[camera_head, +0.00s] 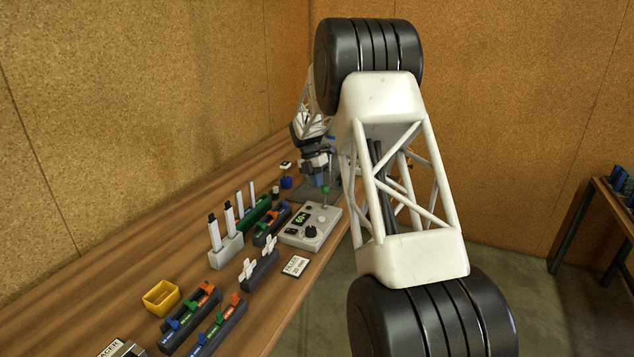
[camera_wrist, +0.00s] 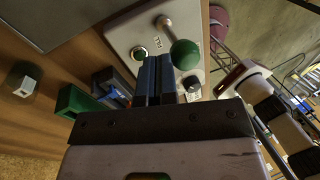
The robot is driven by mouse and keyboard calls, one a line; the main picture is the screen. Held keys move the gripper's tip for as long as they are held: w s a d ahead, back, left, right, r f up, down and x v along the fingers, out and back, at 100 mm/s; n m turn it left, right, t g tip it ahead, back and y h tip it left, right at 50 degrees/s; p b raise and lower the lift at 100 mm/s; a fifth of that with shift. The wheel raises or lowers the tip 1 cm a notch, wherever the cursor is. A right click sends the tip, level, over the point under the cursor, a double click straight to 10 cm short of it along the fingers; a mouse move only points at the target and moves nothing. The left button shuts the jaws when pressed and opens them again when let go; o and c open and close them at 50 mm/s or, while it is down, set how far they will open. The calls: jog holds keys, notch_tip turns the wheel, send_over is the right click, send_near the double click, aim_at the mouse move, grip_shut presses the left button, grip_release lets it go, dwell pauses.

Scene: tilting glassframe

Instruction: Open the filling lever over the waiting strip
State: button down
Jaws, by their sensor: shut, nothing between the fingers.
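A lever with a green ball knob (camera_wrist: 184,54) and a metal stem rises from a pale control box (camera_wrist: 130,36) in the wrist view. The green knob (camera_head: 326,190) also shows small in the head view, at the far end of the control box (camera_head: 310,228). My gripper (camera_wrist: 158,62) has blue fingers, shut with nothing between them, just left of the knob in the wrist picture. I cannot tell whether they touch it. In the head view my gripper (camera_head: 319,178) is small and partly blurred near the lever. I cannot make out the waiting strip.
Beside the box stand a green rack (camera_head: 254,214), a white holder with dark-tipped sticks (camera_head: 226,250), and a rack with white crosses (camera_head: 259,270). A yellow bin (camera_head: 161,298) and racks of coloured clips (camera_head: 190,318) are nearer. My arm hides the right side of the bench.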

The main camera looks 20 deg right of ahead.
jog(key=shift+s+d+r+t+y, duration=0.25)
jog(key=shift+s+d+t+y, duration=0.25)
jog(key=shift+s+d, duration=1.2)
jog(key=shift+s, duration=0.05)
